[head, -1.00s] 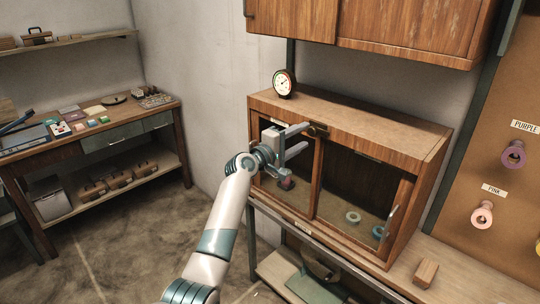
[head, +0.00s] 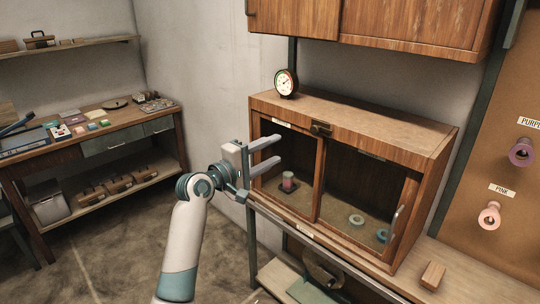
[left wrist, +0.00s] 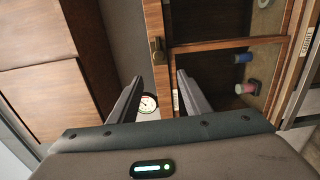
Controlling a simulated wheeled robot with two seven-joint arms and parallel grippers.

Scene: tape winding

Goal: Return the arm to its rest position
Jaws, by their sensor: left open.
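My left gripper (head: 266,153) is open and empty in the head view, just in front of the left side of the wooden cabinet (head: 360,132). Its two fingers point right toward the cabinet's left compartment. In the left wrist view the open fingers (left wrist: 157,95) show with nothing between them in grip; the round gauge appears beyond them. Inside the left compartment a pink and dark spool-like item (head: 288,182) stands on the floor. My right gripper is not in view.
A round gauge (head: 285,83) stands on top of the cabinet. A small wooden block (head: 433,275) lies on the counter. A pegboard with pink (head: 489,216) and purple (head: 521,152) rolls is at right. Open floor lies at left.

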